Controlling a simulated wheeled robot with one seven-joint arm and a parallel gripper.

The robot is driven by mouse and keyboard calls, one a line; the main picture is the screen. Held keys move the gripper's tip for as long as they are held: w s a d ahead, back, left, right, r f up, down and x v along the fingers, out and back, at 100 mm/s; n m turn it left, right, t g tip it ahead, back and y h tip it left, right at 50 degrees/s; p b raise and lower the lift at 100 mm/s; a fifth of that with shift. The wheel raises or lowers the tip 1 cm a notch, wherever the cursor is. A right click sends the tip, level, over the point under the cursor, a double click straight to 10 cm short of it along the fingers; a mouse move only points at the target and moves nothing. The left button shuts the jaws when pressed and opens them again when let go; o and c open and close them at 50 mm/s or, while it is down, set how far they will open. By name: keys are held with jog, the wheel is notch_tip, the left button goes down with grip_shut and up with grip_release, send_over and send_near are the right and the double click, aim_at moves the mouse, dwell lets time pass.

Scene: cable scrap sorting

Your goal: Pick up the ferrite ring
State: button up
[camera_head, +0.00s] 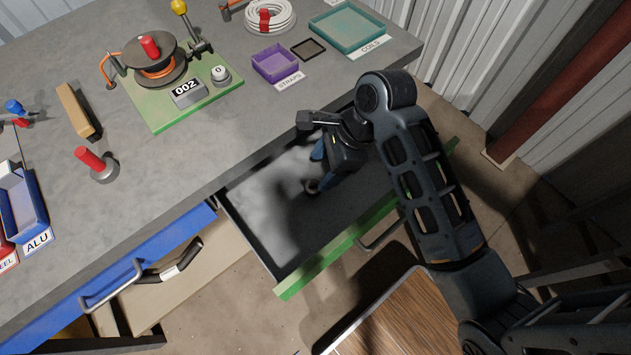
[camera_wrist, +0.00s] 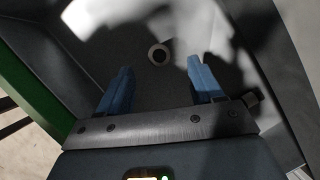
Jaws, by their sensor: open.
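The ferrite ring (camera_wrist: 152,55) is a small dark ring with a pale centre, lying on the grey floor of the open drawer (camera_head: 262,215). In the wrist view it sits just beyond and between the fingertips, nearer the right one. It also shows in the head view as a small dark ring (camera_head: 311,187) beside a blue fingertip. My gripper (camera_head: 317,168) reaches down into the drawer with its blue fingers apart. In the wrist view my gripper (camera_wrist: 162,64) is open, with nothing between its fingers. The ring appears free of both fingers.
The drawer's green front (camera_head: 318,268) and dark side walls surround my gripper. The grey workbench top (camera_head: 190,150) overhangs the back of the drawer. On it stand a cable reel (camera_head: 150,75) on a green board, a purple tray (camera_head: 274,64) and a teal tray (camera_head: 347,30).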

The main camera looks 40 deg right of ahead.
aim_at(314, 190)
jog(key=shift+w+d+f, duration=0.1)
jog(key=shift+f, duration=0.3)
jog(key=x, duration=0.6)
jog(key=shift+s+f, duration=0.2)
jog(key=shift+f, duration=0.2)
jog(key=c, duration=1.1)
